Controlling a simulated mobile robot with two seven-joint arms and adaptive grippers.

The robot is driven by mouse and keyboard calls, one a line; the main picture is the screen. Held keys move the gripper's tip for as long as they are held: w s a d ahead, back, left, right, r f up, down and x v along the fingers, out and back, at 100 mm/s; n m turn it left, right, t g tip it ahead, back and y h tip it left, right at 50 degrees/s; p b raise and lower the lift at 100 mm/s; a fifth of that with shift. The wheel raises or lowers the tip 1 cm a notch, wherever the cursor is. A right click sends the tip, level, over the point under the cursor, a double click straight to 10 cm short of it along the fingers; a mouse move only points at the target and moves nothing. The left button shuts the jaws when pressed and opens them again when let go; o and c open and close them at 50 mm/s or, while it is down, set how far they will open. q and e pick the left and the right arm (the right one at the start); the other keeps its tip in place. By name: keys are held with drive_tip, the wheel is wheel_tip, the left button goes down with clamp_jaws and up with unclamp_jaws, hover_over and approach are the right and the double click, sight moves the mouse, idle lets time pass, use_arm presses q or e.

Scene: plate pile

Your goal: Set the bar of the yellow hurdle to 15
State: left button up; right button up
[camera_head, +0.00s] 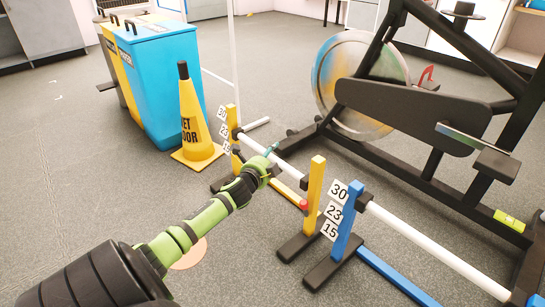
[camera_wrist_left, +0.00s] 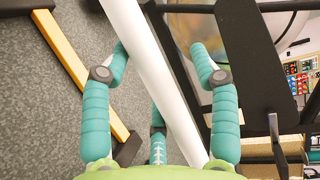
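The yellow hurdle has a far-left post (camera_head: 232,125) and a near-right post (camera_head: 314,190), with a white bar (camera_head: 290,169) between them. Number tags 30, 23 and 15 (camera_head: 227,148) run down beside the far-left post. The bar's left end shows near the 23 tag; its exact setting I cannot tell. My left gripper (camera_head: 270,156) is at the bar's middle. In the left wrist view its teal fingers (camera_wrist_left: 162,65) are spread on both sides of the bar (camera_wrist_left: 160,75). My right gripper is out of view.
A blue hurdle post (camera_head: 346,225) with 30, 23 and 15 tags stands close right of the yellow hurdle. A large black machine with a disc (camera_head: 335,85) is behind. A wet-floor cone (camera_head: 192,120) and bins (camera_head: 160,80) are at left.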

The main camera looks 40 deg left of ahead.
sight(271, 158)
use_arm(q)
drive_tip(key=shift+r, duration=0.35)
drive_tip(key=shift+d, duration=0.1)
drive_tip(key=shift+p+v, duration=0.85)
drive_tip(key=shift+v, duration=0.05)
drive_tip(key=shift+p+v, duration=1.8)
drive_tip(key=shift+v, duration=0.85)
drive_tip(key=shift+s+d, duration=0.1)
drive_tip(key=shift+s, duration=0.4)
drive_tip(key=shift+p, duration=0.5)
